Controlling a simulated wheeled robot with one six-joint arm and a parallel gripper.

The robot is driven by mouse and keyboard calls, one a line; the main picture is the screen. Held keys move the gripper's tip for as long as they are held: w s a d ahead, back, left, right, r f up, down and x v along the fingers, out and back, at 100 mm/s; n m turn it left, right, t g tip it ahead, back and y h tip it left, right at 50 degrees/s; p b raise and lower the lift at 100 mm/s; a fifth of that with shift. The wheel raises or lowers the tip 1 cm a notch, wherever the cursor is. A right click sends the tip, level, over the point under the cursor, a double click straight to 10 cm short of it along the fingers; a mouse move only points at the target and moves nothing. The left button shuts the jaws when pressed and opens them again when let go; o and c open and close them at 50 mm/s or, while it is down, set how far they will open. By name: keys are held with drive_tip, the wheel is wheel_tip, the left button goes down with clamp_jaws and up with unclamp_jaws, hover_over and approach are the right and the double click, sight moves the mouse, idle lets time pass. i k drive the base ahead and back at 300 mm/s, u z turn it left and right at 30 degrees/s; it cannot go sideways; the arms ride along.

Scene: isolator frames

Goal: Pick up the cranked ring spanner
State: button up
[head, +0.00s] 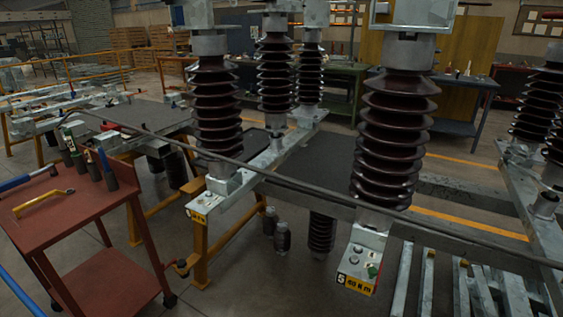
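A yellow spanner-like tool (42,203), which looks like the cranked ring spanner, lies on the top of the red trolley (98,214) at the left of the head view. It lies at a slant, its right end farther from the front than its left end. Its ends are too small to make out clearly. My gripper is not in view.
Several dark bottle-like items with coloured tops (92,166) stand along the trolley's back edge. A long dark rod (300,185) crosses the scene. Brown ribbed insulators (393,135) stand on steel beams right of the trolley. Grey floor (225,285) shows between them.

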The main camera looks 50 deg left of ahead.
sight(16, 210)
drive_tip(key=u, duration=3.6)
drive_tip(key=i, duration=2.25)
drive_tip(key=z, duration=0.75)
drive_tip(key=i, duration=0.4)
drive_tip(key=z, duration=0.15)
